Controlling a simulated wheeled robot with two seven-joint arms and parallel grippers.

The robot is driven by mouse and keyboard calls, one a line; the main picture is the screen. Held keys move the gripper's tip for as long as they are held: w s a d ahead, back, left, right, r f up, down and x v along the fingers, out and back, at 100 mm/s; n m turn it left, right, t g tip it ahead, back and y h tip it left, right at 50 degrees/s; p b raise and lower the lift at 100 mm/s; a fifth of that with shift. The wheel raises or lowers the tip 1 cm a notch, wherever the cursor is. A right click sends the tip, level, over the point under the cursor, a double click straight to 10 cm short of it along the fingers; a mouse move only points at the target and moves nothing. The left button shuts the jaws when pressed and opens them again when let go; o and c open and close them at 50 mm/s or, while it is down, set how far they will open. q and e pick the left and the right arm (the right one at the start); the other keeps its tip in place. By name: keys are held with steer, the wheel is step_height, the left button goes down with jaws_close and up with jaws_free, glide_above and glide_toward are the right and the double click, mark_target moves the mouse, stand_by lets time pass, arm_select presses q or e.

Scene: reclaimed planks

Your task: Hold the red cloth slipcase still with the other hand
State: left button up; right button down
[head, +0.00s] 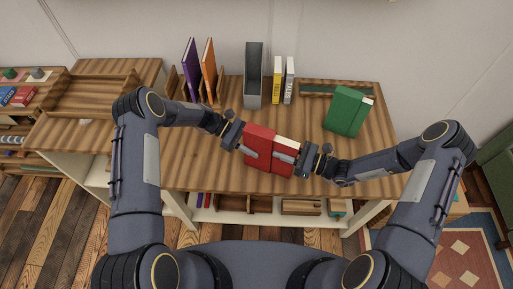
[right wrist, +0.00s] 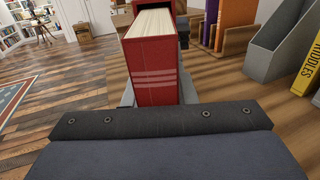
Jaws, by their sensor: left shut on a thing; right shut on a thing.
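The red cloth slipcase (head: 260,136) is held above the front of the plank-topped bench, near its middle. My left gripper (head: 252,153) is shut on it from the left. A red book (head: 283,165) with cream page edges sits at the slipcase's right side, and my right gripper (head: 284,157) is shut on it. In the right wrist view the book (right wrist: 155,75) shows its lined red spine and cream pages. Its far end meets the darker red slipcase (right wrist: 181,8), so it looks partly inside. How deep it goes is hidden.
A green book or case (head: 345,111) stands at the right of the bench (head: 205,150). A grey file holder (head: 253,85), yellow (head: 277,82) and white books, and purple (head: 190,68) and orange (head: 208,70) books stand along the back. A wooden tray (head: 95,97) lies left.

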mark_target(293, 154)
steer(key=shift+r, duration=0.3)
stand_by(0.8)
steer(key=shift+a, duration=0.1)
steer(key=shift+x, duration=2)
steer(key=shift+s, duration=0.15)
steer(key=c, duration=1.1)
jaws_free()
steer(key=shift+o, duration=1.2)
steer(key=shift+s+a, duration=0.1)
steer(key=v, duration=0.7)
steer(key=shift+d, duration=0.25)
steer(key=o, duration=0.6)
steer(key=shift+f, duration=0.1)
steer(key=shift+c, duration=0.2)
